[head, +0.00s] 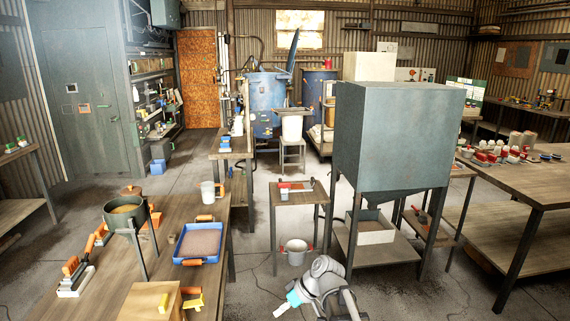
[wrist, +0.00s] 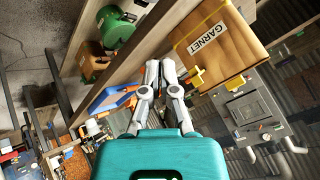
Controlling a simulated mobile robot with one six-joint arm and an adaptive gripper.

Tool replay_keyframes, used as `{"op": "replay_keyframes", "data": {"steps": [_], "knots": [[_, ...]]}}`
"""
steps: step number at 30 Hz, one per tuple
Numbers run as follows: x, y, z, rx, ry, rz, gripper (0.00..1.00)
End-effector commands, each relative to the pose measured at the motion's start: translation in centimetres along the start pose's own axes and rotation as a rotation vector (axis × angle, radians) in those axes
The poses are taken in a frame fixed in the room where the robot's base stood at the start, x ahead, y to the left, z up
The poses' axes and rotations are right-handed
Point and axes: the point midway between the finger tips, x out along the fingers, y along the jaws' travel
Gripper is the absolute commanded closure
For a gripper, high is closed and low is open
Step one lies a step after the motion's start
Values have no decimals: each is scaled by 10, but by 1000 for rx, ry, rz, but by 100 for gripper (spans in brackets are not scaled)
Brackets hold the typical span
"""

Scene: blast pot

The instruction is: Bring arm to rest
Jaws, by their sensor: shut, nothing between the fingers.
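My arm shows at the bottom centre of the head view, folded low over the floor, with its teal gripper body tilted down to the left. My gripper (head: 281,310) is at the lower edge there, right of the long wooden bench (head: 182,224) and apart from it. In the wrist view my gripper (wrist: 161,68) has its two grey fingers close together, with nothing held. A tan box labelled GARNET (wrist: 225,58) appears beyond the fingers.
A blue tray (head: 178,259) and a green hopper (head: 107,221) stand on the left bench.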

Motion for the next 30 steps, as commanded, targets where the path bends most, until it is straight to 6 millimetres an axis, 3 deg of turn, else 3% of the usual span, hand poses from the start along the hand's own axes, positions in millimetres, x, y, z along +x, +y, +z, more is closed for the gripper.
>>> {"op": "replay_keyframes", "data": {"steps": [9,15,21,30], "knots": [[-65,20,85,464,-215,344,100],[-103,28,127,701,-276,558,100],[-122,32,146,814,-292,669,100],[-124,33,148,828,-294,683,100]]}}
